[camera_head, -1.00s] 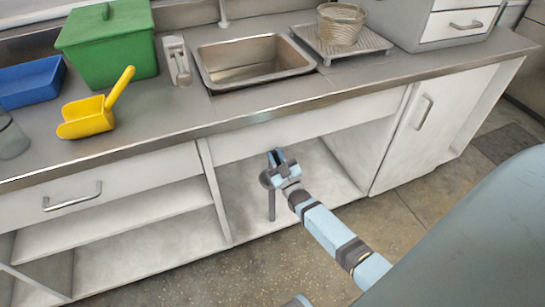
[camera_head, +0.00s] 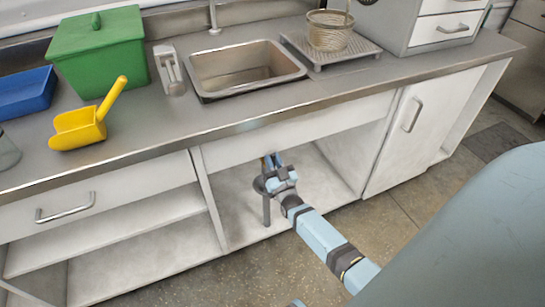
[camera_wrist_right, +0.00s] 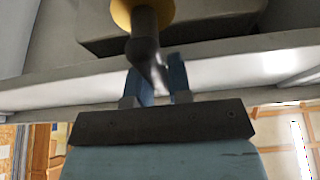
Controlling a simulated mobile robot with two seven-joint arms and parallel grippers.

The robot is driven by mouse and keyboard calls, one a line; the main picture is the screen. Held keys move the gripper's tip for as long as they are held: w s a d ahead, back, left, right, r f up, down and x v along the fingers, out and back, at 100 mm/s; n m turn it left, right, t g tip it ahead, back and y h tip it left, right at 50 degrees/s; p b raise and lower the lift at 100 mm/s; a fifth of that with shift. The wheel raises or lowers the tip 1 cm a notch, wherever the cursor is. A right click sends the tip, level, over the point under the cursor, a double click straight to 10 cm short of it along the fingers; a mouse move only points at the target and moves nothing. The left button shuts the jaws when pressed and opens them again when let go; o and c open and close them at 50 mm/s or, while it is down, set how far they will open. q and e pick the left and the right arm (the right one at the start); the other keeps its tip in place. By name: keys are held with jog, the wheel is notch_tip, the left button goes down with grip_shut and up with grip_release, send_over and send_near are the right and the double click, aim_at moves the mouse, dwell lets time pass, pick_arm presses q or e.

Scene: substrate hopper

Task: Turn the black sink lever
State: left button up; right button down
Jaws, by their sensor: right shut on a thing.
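The black sink lever (camera_wrist_right: 146,50) hangs below a yellow collar (camera_wrist_right: 144,12) under the sink in the right wrist view. My right gripper (camera_wrist_right: 158,70) has its two blue fingers on either side of the lever's lower end and is shut on it. In the head view my right gripper (camera_head: 273,163) reaches into the open cabinet bay below the sink (camera_head: 248,68). There the counter front and the gripper hide most of the lever. My left gripper is not in view.
A yellow scoop (camera_head: 78,130), green bin (camera_head: 98,50) and wicker basket (camera_head: 328,32) stand on the counter.

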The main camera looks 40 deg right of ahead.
jog(key=c, duration=1)
grip_release()
jog(key=shift+c, duration=0.2)
jog(key=shift+s+a+f, duration=0.1)
jog(key=shift+s+f, duration=0.1)
jog(key=shift+s, duration=0.1)
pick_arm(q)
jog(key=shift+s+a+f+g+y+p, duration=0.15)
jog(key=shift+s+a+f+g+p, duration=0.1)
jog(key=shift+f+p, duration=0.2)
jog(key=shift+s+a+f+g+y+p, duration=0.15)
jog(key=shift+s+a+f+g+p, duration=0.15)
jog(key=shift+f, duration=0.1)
pick_arm(e)
jog(key=v, duration=1.3)
jog(key=shift+s, duration=0.1)
